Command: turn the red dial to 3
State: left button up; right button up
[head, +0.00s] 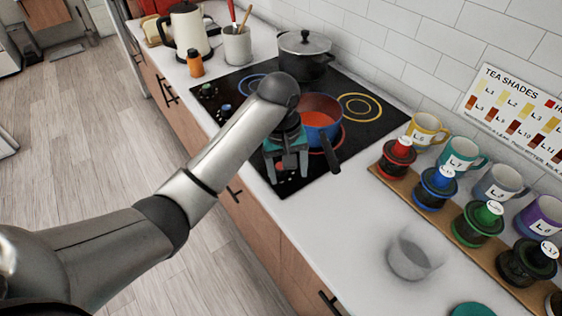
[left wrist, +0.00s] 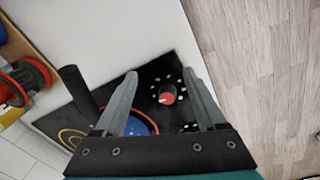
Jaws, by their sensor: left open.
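The red dial (left wrist: 167,94) shows in the left wrist view as a dark knob with a red top on the black cooktop. White dots ring it; I cannot read which mark it points to. My left gripper (head: 288,180) is open above the cooktop's front edge in the head view, fingers pointing down. In the left wrist view the gripper (left wrist: 158,75) has the dial between its spread fingers, nearer the right one. I cannot tell whether either finger touches it. My right gripper is not in view.
A blue pan (head: 320,118) with a dark handle (head: 330,155) sits close to the right of my gripper. A lidded black pot (head: 304,54) stands behind. A green dial (head: 208,90) lies farther left. Mugs and a wooden rack (head: 405,187) stand right, beside a clear bowl (head: 412,255).

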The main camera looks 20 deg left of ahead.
aim_at(281, 166)
pick_arm(q)
jog(key=w+a+r+n+y, duration=0.1)
jog(key=w+a+r+n, duration=0.15)
jog(key=r, duration=0.25)
jog(key=w+a+r+n, duration=0.1)
jog(key=w+r+n, duration=0.1)
jog(key=w+r, duration=0.2)
jog(key=shift+g, duration=0.4)
notch_tip(281, 166, down, 15)
jog(key=shift+r+b, duration=0.1)
jog(key=shift+b, duration=1.05)
jog(key=shift+c, duration=0.4)
grip_shut()
